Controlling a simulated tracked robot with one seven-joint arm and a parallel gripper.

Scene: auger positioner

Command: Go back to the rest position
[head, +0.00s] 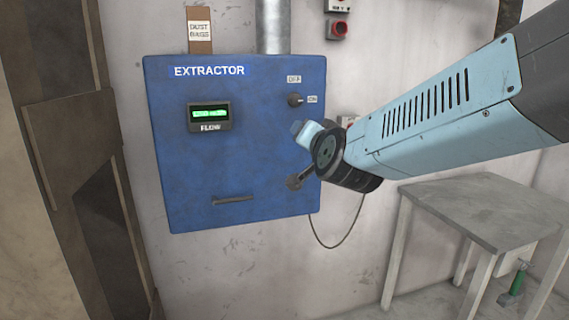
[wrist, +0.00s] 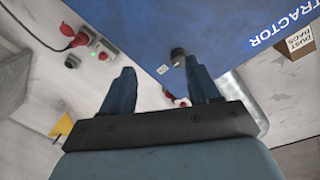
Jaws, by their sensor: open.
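My arm reaches in from the right in the head view, its end in front of the right side of the blue extractor box (head: 185,160). My gripper (wrist: 160,68) shows in the wrist view with its two dark blue fingers spread wide and nothing between them. The box also fills the upper part of the wrist view (wrist: 225,25). A dark knob (wrist: 178,56) on the box shows between and beyond the fingers. The same switch knob (head: 295,99) sits by the OFF and ON labels in the head view. The fingers are not clear in the head view.
A grey table (head: 480,208) stands at the lower right below my arm. A metal pipe (head: 273,27) rises from the box. A dust bags holder (head: 199,32) hangs above it. Red-fitted sockets (wrist: 80,40) are on the wall. A brown wooden structure (head: 75,130) stands left.

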